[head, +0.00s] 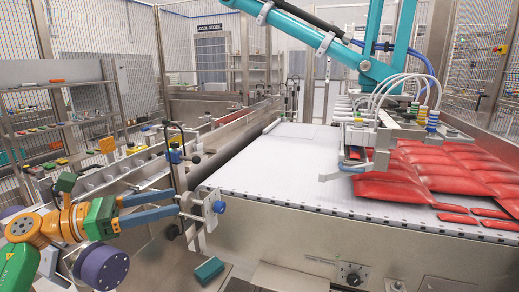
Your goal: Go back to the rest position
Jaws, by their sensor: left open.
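My left gripper (177,202) comes in from the lower left with two blue fingers pointing right. The fingers are apart, with a gap between them. Their tips are close beside a metal bracket (197,206) with a blue knob (219,207) at the near left corner of the conveyor. I cannot tell whether they touch the bracket. My right gripper is not in view.
A white conveyor (270,165) fills the middle, with red pouches (395,184) on its right side. A vacuum picker head (372,135) on a teal arm (320,42) hangs over it. A teal block (208,270) lies below the bracket. Wire fencing (105,30) surrounds the cell.

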